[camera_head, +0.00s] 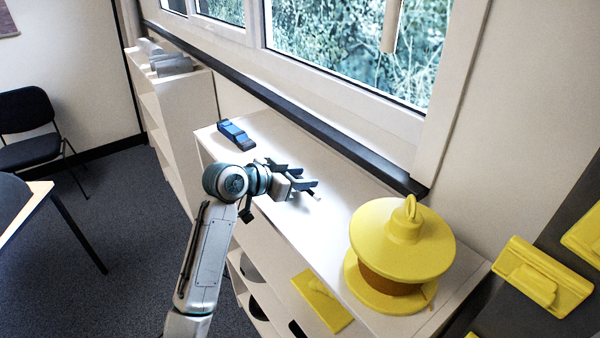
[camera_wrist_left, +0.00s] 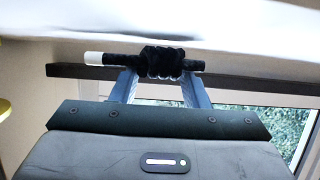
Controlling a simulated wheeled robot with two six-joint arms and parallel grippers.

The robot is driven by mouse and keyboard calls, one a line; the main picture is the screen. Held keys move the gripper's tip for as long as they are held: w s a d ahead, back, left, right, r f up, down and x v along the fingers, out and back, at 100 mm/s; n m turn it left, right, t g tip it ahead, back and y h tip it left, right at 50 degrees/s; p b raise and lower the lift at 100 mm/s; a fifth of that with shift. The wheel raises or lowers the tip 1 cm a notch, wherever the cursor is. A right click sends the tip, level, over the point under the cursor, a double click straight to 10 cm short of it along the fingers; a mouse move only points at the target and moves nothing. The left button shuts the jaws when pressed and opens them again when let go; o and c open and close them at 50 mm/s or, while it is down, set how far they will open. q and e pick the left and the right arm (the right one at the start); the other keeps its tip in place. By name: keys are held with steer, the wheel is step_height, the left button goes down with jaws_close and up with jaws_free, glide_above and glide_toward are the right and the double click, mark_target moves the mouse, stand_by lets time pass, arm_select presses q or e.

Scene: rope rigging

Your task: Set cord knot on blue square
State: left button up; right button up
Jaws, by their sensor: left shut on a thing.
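My left gripper (camera_head: 304,184) is above the white shelf top, near its middle. It is shut on the cord knot (camera_wrist_left: 165,62), a black bunched knot with a straight black cord end on each side. In the left wrist view the knot sits between the two fingertips, and the left cord end has a white tip (camera_wrist_left: 94,58). In the head view the knot is mostly hidden by the fingers. A blue block with dark ends (camera_head: 236,134) lies at the far left end of the shelf top. I cannot tell whether it is the blue square. My right gripper is out of view.
A large yellow spool-like object (camera_head: 402,240) stands at the shelf's near right end. A yellow plate (camera_head: 322,300) lies lower, at the shelf front. A dark sill edge (camera_head: 330,146) and window run along the back. The shelf top (camera_head: 290,140) is bare between the blue block and the spool.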

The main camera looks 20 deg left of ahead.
arm_select(q)
steer(key=shift+f, duration=0.1)
steer(key=shift+f, duration=0.15)
steer(key=o, duration=1)
steer(key=shift+c, duration=0.2)
